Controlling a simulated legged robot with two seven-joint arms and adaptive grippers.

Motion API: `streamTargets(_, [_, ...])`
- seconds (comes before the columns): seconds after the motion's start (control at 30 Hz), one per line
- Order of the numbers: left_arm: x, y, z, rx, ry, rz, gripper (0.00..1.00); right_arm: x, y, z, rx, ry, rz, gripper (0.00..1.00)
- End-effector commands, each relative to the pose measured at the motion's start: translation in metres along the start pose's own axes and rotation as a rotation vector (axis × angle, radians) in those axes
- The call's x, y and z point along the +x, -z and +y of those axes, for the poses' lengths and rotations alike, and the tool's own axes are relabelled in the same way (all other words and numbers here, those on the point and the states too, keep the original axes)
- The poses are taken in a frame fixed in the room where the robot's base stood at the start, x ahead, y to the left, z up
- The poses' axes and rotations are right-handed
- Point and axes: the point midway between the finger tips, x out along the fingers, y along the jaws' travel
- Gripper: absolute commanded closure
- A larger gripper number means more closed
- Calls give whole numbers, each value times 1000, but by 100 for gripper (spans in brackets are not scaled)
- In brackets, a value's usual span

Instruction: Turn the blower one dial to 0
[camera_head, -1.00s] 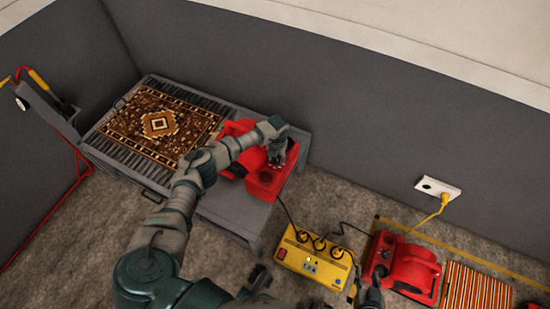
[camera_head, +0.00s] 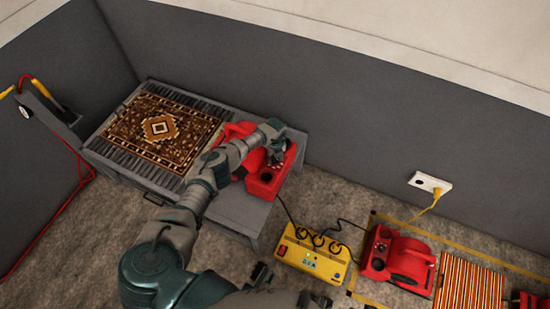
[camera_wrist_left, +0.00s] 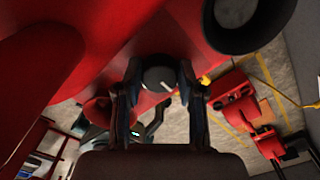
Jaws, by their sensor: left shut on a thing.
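The red blower (camera_head: 262,186) stands on the right end of the grey table. My left gripper (camera_head: 277,156) reaches over its top face, where the fingers hide the dial in the head view. In the left wrist view the round dark dial (camera_wrist_left: 159,76) sits between the two fingertips of my left gripper (camera_wrist_left: 160,84), which are shut on it. A pale pointer mark on the dial slants to the lower right of that picture. The scale numbers are not readable. Of my right arm only dark parts show at the bottom edge of the head view; its jaws are unclear.
A patterned rug (camera_head: 160,130) lies on the slatted table (camera_head: 236,212). On the floor are a yellow power box (camera_head: 313,258) with cords, a second red blower (camera_head: 400,262) and a striped mat (camera_head: 468,288). A wall outlet (camera_head: 430,183) holds a yellow plug. Grey walls stand behind.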

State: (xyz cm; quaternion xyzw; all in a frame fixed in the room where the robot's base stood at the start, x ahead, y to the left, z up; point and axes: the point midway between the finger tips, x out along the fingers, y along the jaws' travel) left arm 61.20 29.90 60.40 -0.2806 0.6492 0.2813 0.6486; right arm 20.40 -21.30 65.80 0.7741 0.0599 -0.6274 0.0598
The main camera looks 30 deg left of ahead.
Motion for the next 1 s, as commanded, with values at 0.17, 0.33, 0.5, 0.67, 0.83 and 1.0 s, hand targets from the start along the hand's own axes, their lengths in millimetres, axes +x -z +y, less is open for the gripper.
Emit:
streamTargets(0.17, [-1,-1,0,-23,2,-4,96,4,1,0,0,0,2,60])
streamTargets(0.33, [0,-1,0,-27,2,-3,96,6,2,0,-1,0,1,60])
streamTargets(0.5, [0,-1,0,-26,3,-3,96,6,2,0,-1,0,1,60])
streamTargets(0.67, [0,-1,0,-26,2,-3,51,6,2,0,-1,0,1,60])
streamTargets(0.83, [0,-1,0,-25,2,-2,51,6,2,0,-1,1,1,60])
streamTargets(1.0, [-8,-2,0,-25,3,-2,51,4,2,0,0,1,5,60])
